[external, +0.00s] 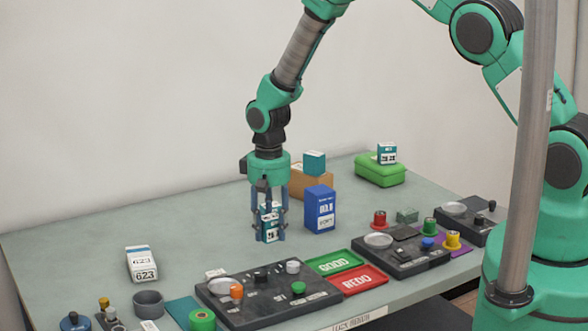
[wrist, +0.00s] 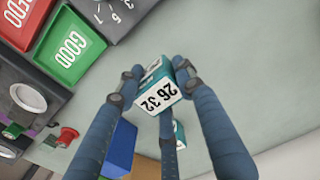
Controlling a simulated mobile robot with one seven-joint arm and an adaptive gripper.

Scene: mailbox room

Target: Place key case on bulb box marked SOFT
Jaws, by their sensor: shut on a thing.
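My gripper (external: 269,232) points down at the middle of the table and is shut on a teal-and-white box (external: 270,218). In the wrist view the box, marked 26 32 (wrist: 160,90), sits between the fingers. In the external view it is low, close to the tabletop; I cannot tell if it touches. A blue box (external: 320,208) with a white label stands upright just right of my gripper; its small print is hard to read. It also shows in the wrist view (wrist: 120,148). No thing is clearly recognisable as a key case.
A brown carton (external: 312,184) with a teal box (external: 314,162) on top stands behind. A green case (external: 380,173) bears another teal-and-white box (external: 387,153). Green (external: 334,261) and red (external: 358,281) trays and dark control panels lie in front. The left back table is clear.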

